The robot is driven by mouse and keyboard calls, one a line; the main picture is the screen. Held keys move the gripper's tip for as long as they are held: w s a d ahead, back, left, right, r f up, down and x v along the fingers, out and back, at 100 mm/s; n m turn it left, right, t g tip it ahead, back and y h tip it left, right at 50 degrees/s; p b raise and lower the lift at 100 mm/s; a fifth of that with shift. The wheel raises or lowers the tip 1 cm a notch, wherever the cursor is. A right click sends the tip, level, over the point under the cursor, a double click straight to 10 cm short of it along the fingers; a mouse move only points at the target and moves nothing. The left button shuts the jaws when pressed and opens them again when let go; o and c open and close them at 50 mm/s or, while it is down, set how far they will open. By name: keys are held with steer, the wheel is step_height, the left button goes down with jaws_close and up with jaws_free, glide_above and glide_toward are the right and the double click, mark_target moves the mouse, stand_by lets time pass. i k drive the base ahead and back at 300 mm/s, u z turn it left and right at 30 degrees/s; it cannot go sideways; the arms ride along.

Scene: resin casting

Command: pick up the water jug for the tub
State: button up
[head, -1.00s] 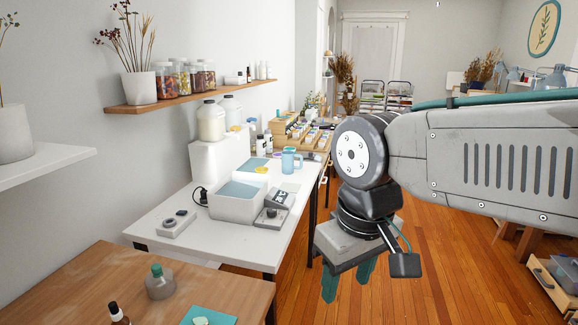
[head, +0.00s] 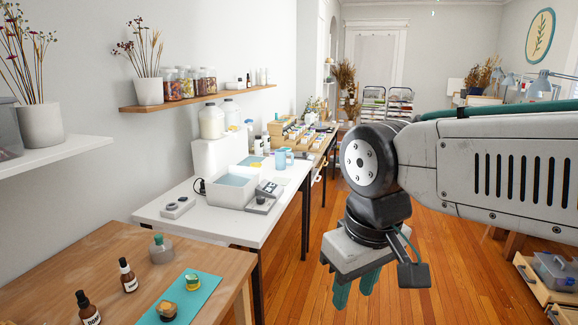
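A blue jug (head: 280,160) stands upright toward the far right part of the white table, and I take it to be the water jug. The grey-white tub (head: 229,196), with blue water-like contents, sits nearer on the same table. My gripper (head: 355,288) hangs over the floor to the right of the table, well apart from both. Its two teal fingers point down with a gap between them, and nothing shows in it.
A grey device (head: 263,197) sits against the tub's right side. A white block with a large jar (head: 211,121) stands behind it. A wooden table (head: 95,265) with bottles and a teal mat (head: 196,297) is in front.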

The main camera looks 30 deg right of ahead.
mark_target(281, 164)
steer(key=z, duration=0.75)
steer(key=i, duration=0.8)
steer(key=z, duration=1)
steer(key=i, duration=1.5)
steer(key=u, duration=0.35)
steer(key=i, duration=1)
steer(key=u, duration=1.25)
steer(key=i, duration=0.6)
steer(key=u, duration=0.5)
